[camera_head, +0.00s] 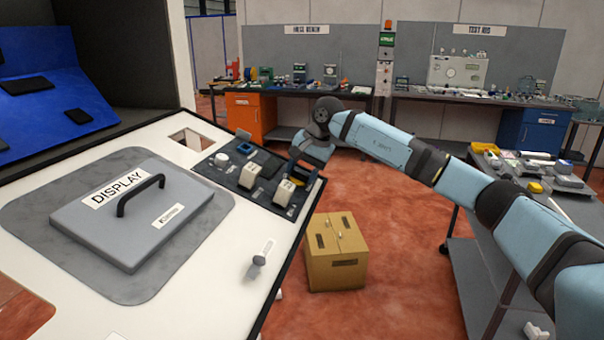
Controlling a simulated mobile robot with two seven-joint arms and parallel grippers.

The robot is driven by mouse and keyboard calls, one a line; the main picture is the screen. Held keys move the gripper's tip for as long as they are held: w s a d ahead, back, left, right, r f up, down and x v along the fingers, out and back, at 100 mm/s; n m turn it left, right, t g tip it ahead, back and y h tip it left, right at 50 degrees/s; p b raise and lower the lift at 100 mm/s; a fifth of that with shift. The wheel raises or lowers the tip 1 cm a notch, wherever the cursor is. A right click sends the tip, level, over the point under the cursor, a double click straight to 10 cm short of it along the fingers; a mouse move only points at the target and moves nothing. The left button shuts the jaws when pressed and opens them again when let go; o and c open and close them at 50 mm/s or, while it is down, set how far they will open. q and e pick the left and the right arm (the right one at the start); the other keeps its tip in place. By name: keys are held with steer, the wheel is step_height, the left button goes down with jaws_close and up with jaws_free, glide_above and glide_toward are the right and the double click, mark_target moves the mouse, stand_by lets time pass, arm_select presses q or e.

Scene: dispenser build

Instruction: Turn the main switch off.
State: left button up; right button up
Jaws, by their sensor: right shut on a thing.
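A dark switch panel (233,182) is set in the white console top (120,318), along its right edge. It carries a round white knob (222,159) and two pale blocky switches, one nearer the middle (250,175) and one further right (284,193). Their small labels cannot be read, so I cannot tell by lettering which is the main switch. My right gripper (300,170) is at the panel's far right end, shut on a small part there that its fingers mostly hide. My left gripper is not in view.
A grey lid marked DISPLAY (140,222) with a black handle lies on the console, left of the panel. A small lever (257,264) stands near the front right. A cardboard box (337,262) is on the red floor. Workbenches (290,90) line the back; a cluttered table (500,240) stands right.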

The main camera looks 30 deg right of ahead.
stand_by(0.3)
steer(key=shift+f, duration=0.1)
steer(key=o, duration=0.9)
steer(key=shift+o, duration=0.2)
steer(key=v, duration=1.4)
steer(key=shift+b, duration=0.3)
steer(key=shift+a+f, duration=0.1)
steer(key=shift+a, duration=0.05)
